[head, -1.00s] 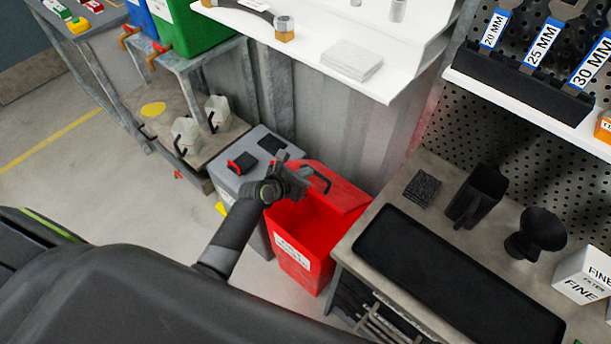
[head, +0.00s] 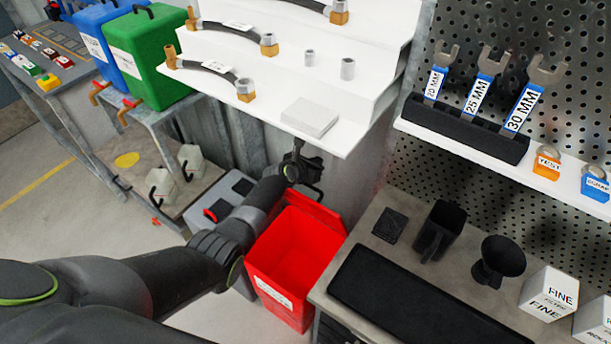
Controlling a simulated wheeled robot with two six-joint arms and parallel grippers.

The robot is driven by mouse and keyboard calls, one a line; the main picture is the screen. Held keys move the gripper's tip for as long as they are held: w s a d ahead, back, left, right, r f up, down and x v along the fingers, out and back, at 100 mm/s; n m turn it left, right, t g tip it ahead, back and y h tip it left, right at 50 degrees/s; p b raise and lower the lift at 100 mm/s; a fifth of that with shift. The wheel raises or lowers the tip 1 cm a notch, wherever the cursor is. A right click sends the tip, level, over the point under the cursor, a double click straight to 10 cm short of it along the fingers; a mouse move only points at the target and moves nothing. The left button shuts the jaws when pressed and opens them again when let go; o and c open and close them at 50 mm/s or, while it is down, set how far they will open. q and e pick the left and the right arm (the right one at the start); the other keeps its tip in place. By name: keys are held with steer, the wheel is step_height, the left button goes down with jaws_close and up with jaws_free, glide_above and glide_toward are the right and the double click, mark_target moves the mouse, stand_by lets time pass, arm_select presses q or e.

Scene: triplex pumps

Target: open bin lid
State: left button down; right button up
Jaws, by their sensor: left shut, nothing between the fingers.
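A red bin (head: 290,260) with a white label on its front stands on the floor between a grey bin and the workbench. Its red lid (head: 317,211) is raised at the back and the inside of the bin shows empty. My left gripper (head: 312,183) is at the back of the bin, just above the lid's upper edge and below the white shelf. Its fingers are shut with nothing between them. I cannot tell whether it touches the lid. My right gripper is not in view.
A grey bin (head: 222,200) stands left of the red bin, partly behind my left arm. A white stepped shelf (head: 345,135) overhangs the gripper closely. The workbench (head: 372,222) with a black mat (head: 420,305) borders the bin on the right.

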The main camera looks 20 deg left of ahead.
arm_select(q)
steer(key=shift+w+d, duration=0.15)
steer(key=shift+w, duration=0.25)
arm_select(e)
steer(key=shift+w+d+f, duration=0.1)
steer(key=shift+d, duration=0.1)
arm_select(q)
steer(key=shift+f, duration=0.1)
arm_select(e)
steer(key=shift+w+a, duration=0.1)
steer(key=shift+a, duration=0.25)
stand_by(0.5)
